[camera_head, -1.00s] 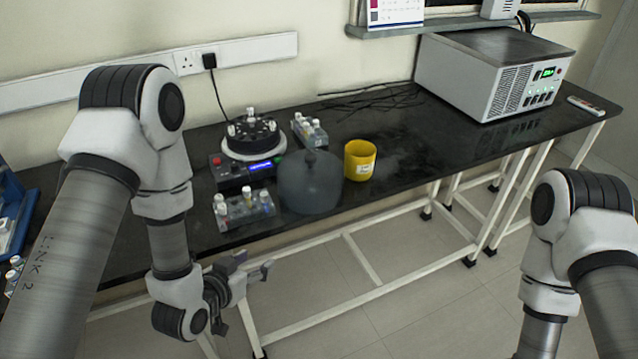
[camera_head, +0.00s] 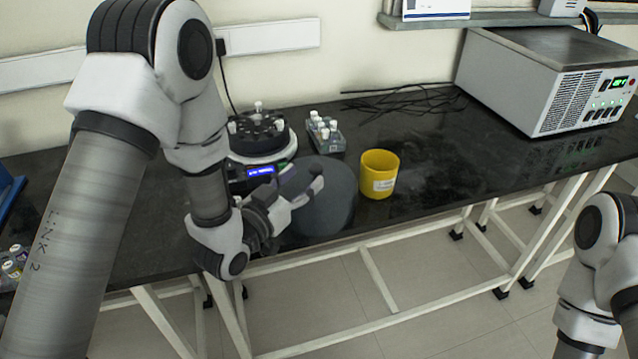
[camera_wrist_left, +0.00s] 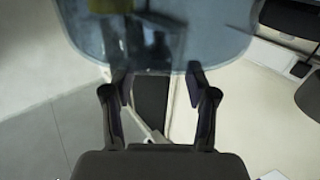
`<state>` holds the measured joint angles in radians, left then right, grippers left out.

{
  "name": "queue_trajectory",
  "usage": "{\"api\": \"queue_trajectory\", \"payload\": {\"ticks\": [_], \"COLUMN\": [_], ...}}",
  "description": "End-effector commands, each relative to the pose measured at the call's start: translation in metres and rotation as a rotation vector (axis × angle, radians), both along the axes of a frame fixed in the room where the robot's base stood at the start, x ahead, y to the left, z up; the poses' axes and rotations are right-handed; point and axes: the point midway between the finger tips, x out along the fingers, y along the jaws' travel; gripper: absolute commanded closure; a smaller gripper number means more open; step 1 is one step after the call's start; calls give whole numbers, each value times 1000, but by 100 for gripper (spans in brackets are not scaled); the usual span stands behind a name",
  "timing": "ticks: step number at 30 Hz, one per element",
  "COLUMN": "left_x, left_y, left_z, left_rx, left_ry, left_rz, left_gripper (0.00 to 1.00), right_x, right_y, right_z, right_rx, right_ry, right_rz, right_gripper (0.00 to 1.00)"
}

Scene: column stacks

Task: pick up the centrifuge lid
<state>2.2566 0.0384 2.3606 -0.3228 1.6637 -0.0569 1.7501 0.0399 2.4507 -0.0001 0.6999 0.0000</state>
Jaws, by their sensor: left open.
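The centrifuge lid (camera_head: 336,205) is a translucent blue-grey dome on the black bench, in front of the centrifuge (camera_head: 258,140) and left of the yellow cup. My left gripper (camera_head: 304,184) is open in front of the lid's upper left part in the head view and hides its knob. In the left wrist view the lid (camera_wrist_left: 160,35) fills the top of the picture, just beyond the open fingers (camera_wrist_left: 158,82). Nothing is held between them. Whether the fingers touch the lid I cannot tell. My right arm shows at the lower right, its gripper out of view.
A yellow cup (camera_head: 379,174) stands close right of the lid. A tube rack (camera_head: 325,132) stands behind it. A grey power box (camera_head: 545,80) and black cables (camera_head: 405,103) are farther back. The bench (camera_head: 450,165) is clear right of the cup.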

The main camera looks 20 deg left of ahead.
Motion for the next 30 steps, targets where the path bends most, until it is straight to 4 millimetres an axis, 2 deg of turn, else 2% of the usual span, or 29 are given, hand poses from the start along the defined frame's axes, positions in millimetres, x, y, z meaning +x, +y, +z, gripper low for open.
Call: {"api": "queue_trajectory", "payload": {"ticks": [7,10,15,20,30], "left_x": [40,46,46,46,46], "left_y": [-14,-16,-16,-16,-16], "left_z": [2,1,0,0,1], "left_rx": [1,0,-1,-1,-1], "left_ry": [-1,1,1,1,1], "left_rz": [-1,0,0,0,0], "left_gripper": [43,43,43,99,100], "right_x": [0,0,0,0,0], "right_y": [0,0,0,0,0], "right_z": [9,9,8,8,9], "right_rx": [0,0,0,0,0], "right_ry": [-1,-1,-1,-1,-1], "right_rz": [0,0,0,0,0], "right_gripper": [60,60,60,60,60]}}
